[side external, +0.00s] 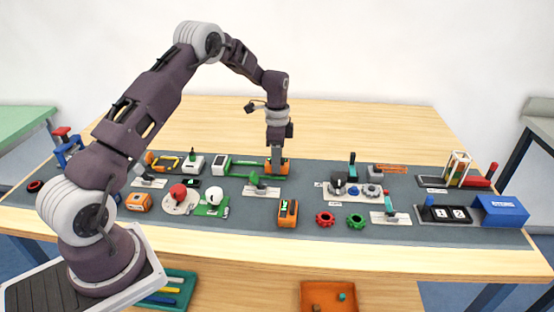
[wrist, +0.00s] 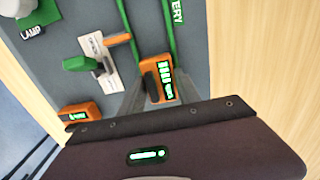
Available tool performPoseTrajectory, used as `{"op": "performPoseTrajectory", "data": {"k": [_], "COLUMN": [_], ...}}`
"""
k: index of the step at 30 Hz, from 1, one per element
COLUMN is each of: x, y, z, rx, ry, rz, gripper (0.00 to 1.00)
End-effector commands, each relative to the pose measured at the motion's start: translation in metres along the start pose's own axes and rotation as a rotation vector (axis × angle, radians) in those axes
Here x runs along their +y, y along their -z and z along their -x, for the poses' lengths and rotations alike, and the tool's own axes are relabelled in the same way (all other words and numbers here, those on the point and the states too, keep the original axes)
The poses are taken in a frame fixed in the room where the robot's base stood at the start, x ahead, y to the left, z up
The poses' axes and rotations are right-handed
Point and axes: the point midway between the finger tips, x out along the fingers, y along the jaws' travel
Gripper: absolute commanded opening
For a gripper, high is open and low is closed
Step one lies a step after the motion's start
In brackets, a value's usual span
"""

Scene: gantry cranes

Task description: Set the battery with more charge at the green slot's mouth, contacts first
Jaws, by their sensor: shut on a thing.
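An orange battery (side external: 286,168) with a lit green bar display is at the right end of the green slot's rails (side external: 245,163). In the wrist view the battery (wrist: 164,66) shows several green bars, and its end is by the open ends of the green rails (wrist: 127,30). My gripper (side external: 276,163) points down and is shut on this battery; its fingers (wrist: 150,95) partly hide it. Its contacts cannot be made out. A second orange battery (side external: 287,213) lies nearer the front; in the wrist view (wrist: 82,113) its green display looks shorter.
A white unit (side external: 221,165) stands at the rails' left end. A green-handled lever (side external: 258,184) is in front of the rails. The wooden table behind is clear.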

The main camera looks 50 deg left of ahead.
Motion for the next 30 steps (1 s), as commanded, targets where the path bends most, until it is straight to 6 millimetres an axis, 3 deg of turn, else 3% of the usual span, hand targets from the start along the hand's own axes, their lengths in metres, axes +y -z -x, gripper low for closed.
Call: {"op": "performPoseTrajectory", "data": {"k": [30], "x": [0.000], "y": [0.000], "z": [-0.011], "rx": [0.000], "ry": [0.000], "rz": [0.000], "gripper": [0.04]}}
